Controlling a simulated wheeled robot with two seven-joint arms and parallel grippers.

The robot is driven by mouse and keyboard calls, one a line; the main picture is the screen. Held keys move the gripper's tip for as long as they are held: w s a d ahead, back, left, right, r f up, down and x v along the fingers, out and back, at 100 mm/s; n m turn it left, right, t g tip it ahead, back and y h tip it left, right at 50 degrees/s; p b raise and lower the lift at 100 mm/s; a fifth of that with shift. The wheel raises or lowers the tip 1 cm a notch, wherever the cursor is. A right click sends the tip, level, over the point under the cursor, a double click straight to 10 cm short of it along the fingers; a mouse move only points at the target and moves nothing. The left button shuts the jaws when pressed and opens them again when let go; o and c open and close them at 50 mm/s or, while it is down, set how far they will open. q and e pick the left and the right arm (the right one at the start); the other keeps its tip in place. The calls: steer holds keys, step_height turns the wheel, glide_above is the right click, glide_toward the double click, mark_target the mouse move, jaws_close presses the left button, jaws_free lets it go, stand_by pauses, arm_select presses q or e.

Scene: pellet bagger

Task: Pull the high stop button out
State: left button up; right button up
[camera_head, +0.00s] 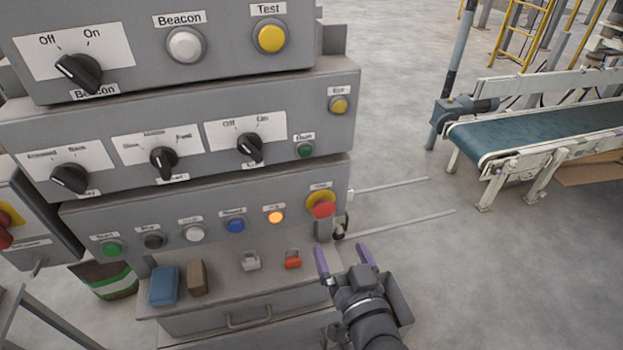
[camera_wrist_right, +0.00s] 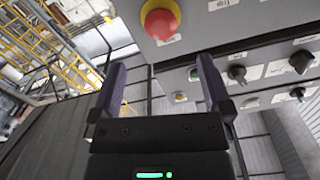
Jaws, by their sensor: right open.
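A red mushroom stop button (camera_head: 322,209) on a yellow collar sits at the right end of the lowest switch panel in the head view. It also shows in the right wrist view (camera_wrist_right: 160,20), beyond my fingertips. My right gripper (camera_head: 341,250) is below and slightly right of this button, open and empty, with its purple fingers apart from it. Both fingers also show in the right wrist view (camera_wrist_right: 160,65), with nothing between them. A second red button (camera_head: 4,237) on yellow is partly cut off at the left edge. My left gripper is out of view.
The grey lowest panel (camera_head: 75,215) carries several coloured buttons and a lit orange lamp (camera_head: 276,217). Below it, a ledge holds a blue box (camera_head: 164,285), a brown block (camera_head: 197,277) and two padlocks, one red (camera_head: 292,261). A conveyor (camera_head: 540,130) stands right, beyond open floor.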

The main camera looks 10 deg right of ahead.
mark_target(325, 213)
steer(key=w+b, duration=0.2)
steer(key=w, duration=0.6)
steer(key=shift+w+a, duration=0.15)
steer(key=shift+w, duration=0.9)
jaws_close()
steer(key=shift+r, duration=0.1)
